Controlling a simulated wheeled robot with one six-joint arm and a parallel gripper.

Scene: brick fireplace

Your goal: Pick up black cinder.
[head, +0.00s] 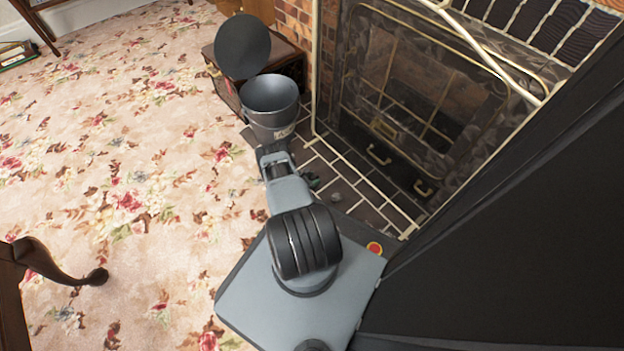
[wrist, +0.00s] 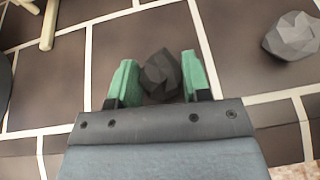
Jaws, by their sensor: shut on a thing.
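The black cinder (wrist: 162,75) is a dark, faceted lump between the two green fingers of my gripper (wrist: 156,80) in the wrist view. The fingers are shut on it, one on each side. Brown hearth tiles with pale joints lie beneath; whether the cinder still touches them I cannot tell. In the head view, a bit of my gripper (head: 311,182) shows green beside my arm, over the hearth, and the held cinder cannot be made out there.
A second, greyer lump (wrist: 291,36) lies on the tiles at the right of the wrist view. In the head view, the fireplace (head: 425,85) with brass trim stands at right, a dark wooden box (head: 287,62) stands behind my arm, and open flowered carpet (head: 110,150) spreads left.

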